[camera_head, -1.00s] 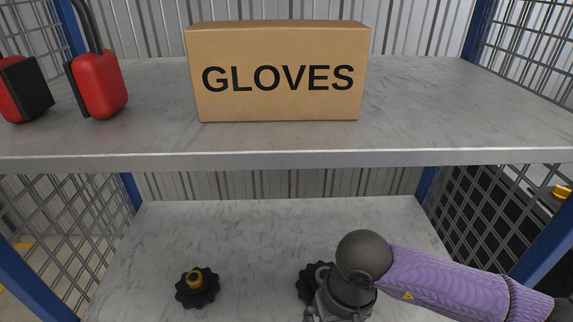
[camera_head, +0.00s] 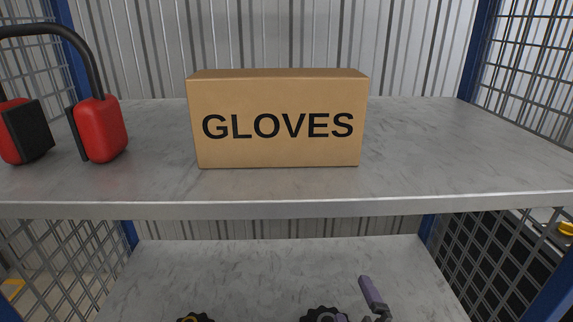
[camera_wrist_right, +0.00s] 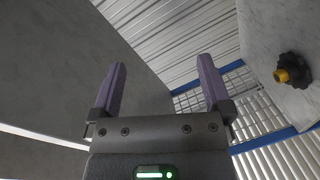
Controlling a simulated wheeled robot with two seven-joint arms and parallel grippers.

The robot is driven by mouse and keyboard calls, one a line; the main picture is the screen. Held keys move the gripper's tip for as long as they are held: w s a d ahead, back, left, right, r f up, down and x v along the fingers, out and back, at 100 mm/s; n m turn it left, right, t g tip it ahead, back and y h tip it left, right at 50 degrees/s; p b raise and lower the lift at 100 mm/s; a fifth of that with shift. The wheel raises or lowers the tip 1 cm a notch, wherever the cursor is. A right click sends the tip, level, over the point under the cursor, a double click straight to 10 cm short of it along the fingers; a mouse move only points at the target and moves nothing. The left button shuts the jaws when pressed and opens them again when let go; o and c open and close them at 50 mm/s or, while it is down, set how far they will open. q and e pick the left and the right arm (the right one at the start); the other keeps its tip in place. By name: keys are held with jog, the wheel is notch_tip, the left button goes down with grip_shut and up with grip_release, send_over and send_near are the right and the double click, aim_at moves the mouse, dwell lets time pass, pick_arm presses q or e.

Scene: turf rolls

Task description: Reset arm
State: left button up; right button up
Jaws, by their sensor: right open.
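My right gripper (camera_head: 358,300) shows at the bottom edge of the head view, over the lower shelf (camera_head: 250,270). Only part of it is in the picture. In the right wrist view, its two purple fingers (camera_wrist_right: 162,85) stand wide apart with nothing between them. My left gripper is in neither view.
A cardboard box marked GLOVES (camera_head: 278,120) and red-and-black ear muffs (camera_head: 100,130) stand on the upper shelf (camera_head: 420,160). Mesh side panels (camera_head: 500,260) flank the shelves.

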jog(key=s+d+f+m+g+h, duration=0.1)
jog(key=s+d+f+m+g, duration=0.2)
jog(key=s+f+m+g, duration=0.45)
jog(key=s+d+f+m+g, duration=0.2)
jog(key=s+f+m+g, duration=0.35)
jog(key=s+f, duration=0.4)
jog(key=s+f+g, duration=0.1)
jog(key=s+f, duration=0.1)
jog(key=f, duration=0.6)
jog(key=s+f+g, duration=0.1)
jog(key=s+f, duration=0.2)
jog(key=f, duration=0.5)
jog(key=s+d+f, duration=0.2)
jog(key=s+f, duration=0.3)
jog(key=s, duration=0.2)
jog(key=s+d+f+n+g, duration=0.1)
jog(key=s+d+f, duration=0.1)
jog(key=s+f, duration=0.3)
jog(key=shift+s+d+f+h, duration=0.15)
jog(key=shift+s+d+h, duration=0.25)
jog(key=shift+s, duration=0.45)
